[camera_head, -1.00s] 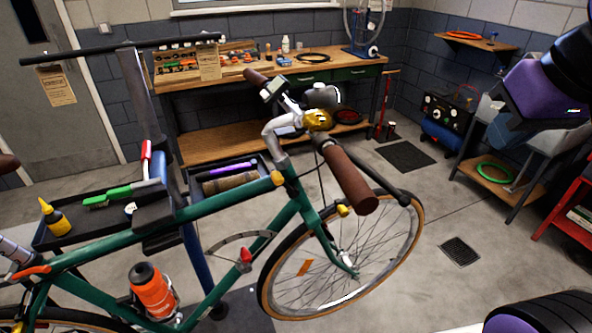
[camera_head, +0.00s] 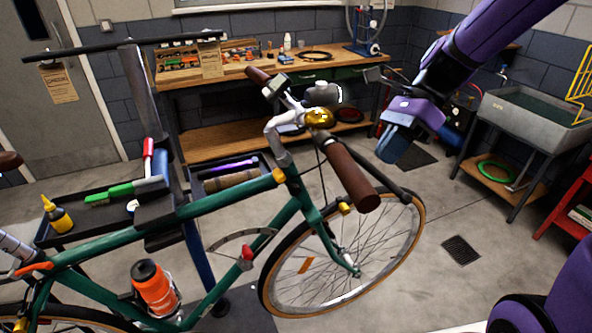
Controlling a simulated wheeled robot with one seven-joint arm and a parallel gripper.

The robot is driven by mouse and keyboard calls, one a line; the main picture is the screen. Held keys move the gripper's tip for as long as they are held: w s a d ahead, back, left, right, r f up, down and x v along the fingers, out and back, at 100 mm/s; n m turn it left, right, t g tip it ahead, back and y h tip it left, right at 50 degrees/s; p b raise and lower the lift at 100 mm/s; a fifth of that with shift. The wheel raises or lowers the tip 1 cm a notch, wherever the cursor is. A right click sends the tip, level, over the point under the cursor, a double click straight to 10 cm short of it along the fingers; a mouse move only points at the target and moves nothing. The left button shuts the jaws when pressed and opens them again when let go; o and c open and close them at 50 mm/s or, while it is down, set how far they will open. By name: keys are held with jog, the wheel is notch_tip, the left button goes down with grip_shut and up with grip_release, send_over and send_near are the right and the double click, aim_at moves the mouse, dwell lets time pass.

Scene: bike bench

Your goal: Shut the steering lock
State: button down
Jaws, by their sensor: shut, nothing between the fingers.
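The green bicycle (camera_head: 215,202) is held in a stand, with its front wheel (camera_head: 345,255) turned to the right of the picture. The handlebar (camera_head: 275,132) has brown grips and a gold bell (camera_head: 319,117). A small gold-yellow part (camera_head: 279,175) sits at the head of the frame; I cannot tell whether it is the steering lock. My gripper (camera_head: 388,157) is shut and empty, with blue fingers pointing down. In the picture it is above and right of the near brown grip (camera_head: 352,178), apart from it.
A wooden workbench (camera_head: 225,79) with tools stands against the back wall. A grey sink (camera_head: 530,118) and a red trolley (camera_head: 570,200) are at the right. A tool tray (camera_head: 85,228) is beside the frame.

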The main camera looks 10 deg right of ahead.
aim_at(288, 185)
jog(key=w+a+f+m+y, duration=0.1)
jog(key=w+f+m+y, duration=0.2)
jog(key=m, duration=0.4)
jog(key=w+a+f+m+g+y, duration=0.1)
jog(key=w+f+m+y, duration=0.3)
jog(key=w+m+y, duration=0.2)
jog(key=shift+w+m, duration=0.55)
jog(key=shift+m, duration=0.25)
jog(key=shift+a+f, duration=0.1)
jog(key=x, duration=1.4)
